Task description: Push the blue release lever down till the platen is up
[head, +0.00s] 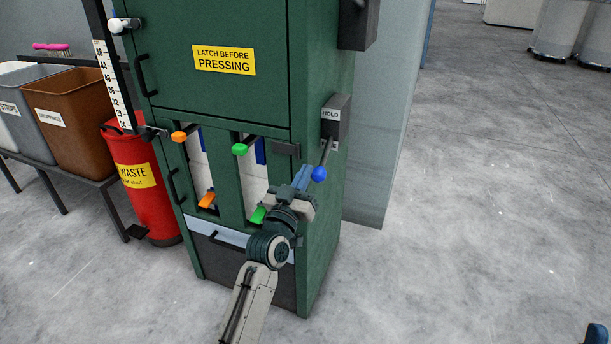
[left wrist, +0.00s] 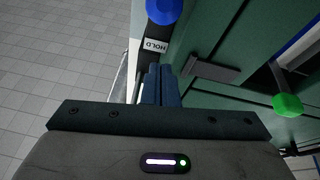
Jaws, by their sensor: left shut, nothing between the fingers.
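The blue release lever's round knob (head: 319,174) sits on a dark rod that runs from the grey HOLD box (head: 336,120) on the green press's right side. In the left wrist view the knob (left wrist: 164,10) shows at the top edge, beyond the fingers. My left gripper (head: 301,174) is shut and empty, just left of the knob in the head view; its fingers show in the left wrist view (left wrist: 160,84). I cannot tell whether they touch the lever. The platen is not clearly seen; pale material (head: 256,178) shows through the press openings.
The green press (head: 220,90) has orange (head: 180,137) and green (head: 240,149) latch handles on its front. A height scale (head: 111,85) stands at its left, near a red waste bin (head: 143,170) and a brown bin (head: 72,115).

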